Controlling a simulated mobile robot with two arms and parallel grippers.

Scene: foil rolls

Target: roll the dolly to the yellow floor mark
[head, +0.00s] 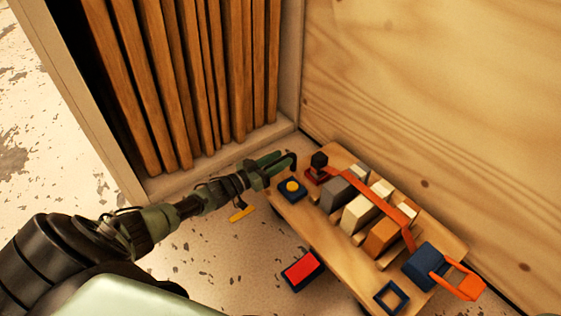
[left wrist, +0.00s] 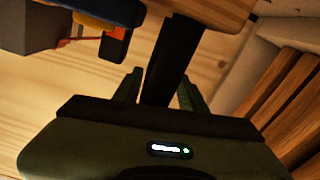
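The dolly (head: 282,220) is a low wooden board loaded with blocks, standing against the plywood wall. My left gripper (head: 283,164) is at the dolly's upper left end. Where the post joins the dolly is hard to make out. A small yellow strip (head: 242,213), probably the floor mark, lies on the floor left of the dolly, just below my left forearm. My right gripper is not in view.
The dolly carries grey, cream and orange blocks, an orange strap (head: 375,200) and a blue block with an orange loop (head: 460,285). A red-topped dark block (head: 302,270) is by its near side. A slatted wooden rack (head: 185,90) stands behind. Floor left is open.

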